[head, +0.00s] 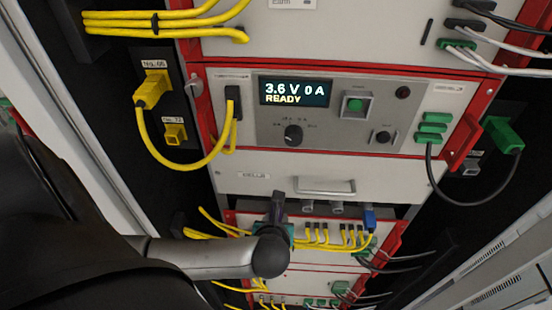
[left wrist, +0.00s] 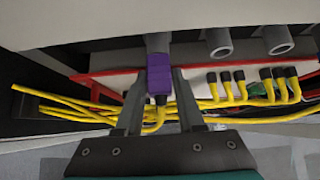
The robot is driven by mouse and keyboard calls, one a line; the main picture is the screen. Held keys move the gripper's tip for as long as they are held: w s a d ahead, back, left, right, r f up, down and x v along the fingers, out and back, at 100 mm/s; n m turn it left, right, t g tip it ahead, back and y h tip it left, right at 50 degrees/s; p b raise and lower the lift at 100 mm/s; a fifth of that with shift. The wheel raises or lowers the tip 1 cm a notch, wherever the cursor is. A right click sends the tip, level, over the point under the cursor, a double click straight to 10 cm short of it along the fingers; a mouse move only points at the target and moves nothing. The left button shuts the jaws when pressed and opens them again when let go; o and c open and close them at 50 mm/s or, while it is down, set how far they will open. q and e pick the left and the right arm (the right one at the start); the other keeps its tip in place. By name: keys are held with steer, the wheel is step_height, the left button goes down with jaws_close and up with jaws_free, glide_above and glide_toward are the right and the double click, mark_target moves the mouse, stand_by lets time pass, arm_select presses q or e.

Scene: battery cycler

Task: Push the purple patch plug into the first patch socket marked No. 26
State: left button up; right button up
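The purple patch plug (left wrist: 159,80) stands upright between the two fingertips of my left gripper (left wrist: 160,95), with a finger against each side. Its yellow cable hangs below it. The plug's upper end meets or lies directly under the leftmost grey round socket (left wrist: 158,42); how deep it sits cannot be told. In the head view my left gripper (head: 279,222) is below the drawer panel, and my arm hides much of that area. No number 26 can be read. My right gripper is not in view.
Two more grey sockets (left wrist: 218,42) (left wrist: 278,40) are to the right. A blue plug (head: 369,218) is at the row's right end. Several yellow cables (left wrist: 70,110) run below. A drawer handle (head: 325,186) is above, and the display (head: 294,92) reads 3.6 V 0 A READY.

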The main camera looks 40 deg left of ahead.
arm_select(q)
steer(key=o, duration=0.4)
steer(key=v, duration=1.5)
steer(key=shift+d, duration=0.1)
